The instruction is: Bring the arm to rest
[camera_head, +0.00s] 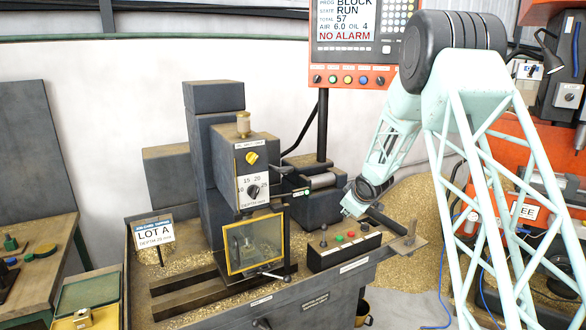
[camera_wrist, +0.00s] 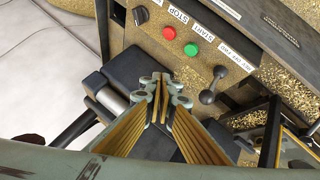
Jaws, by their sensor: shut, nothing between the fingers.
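My gripper (camera_wrist: 160,82) shows in the wrist view with its fingertips together and nothing between them. The control box lies beyond the fingertips, with a red stop button (camera_wrist: 168,34), a green start button (camera_wrist: 191,50) and a lever (camera_wrist: 213,85). In the head view, my pale green arm (camera_head: 393,138) reaches down from the upper right, its wrist (camera_head: 366,192) just behind and above the control box (camera_head: 343,248). The fingertips are hard to make out there. I cannot tell how far they are from the box.
The drill press (camera_head: 245,165) stands left of my wrist, with a yellow-framed guard window (camera_head: 253,243). A screen on a post (camera_head: 345,38) reads RUN and NO ALARM. A LOT A sign (camera_head: 154,233) stands on the chip-strewn bench. A side table (camera_head: 40,262) is at far left.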

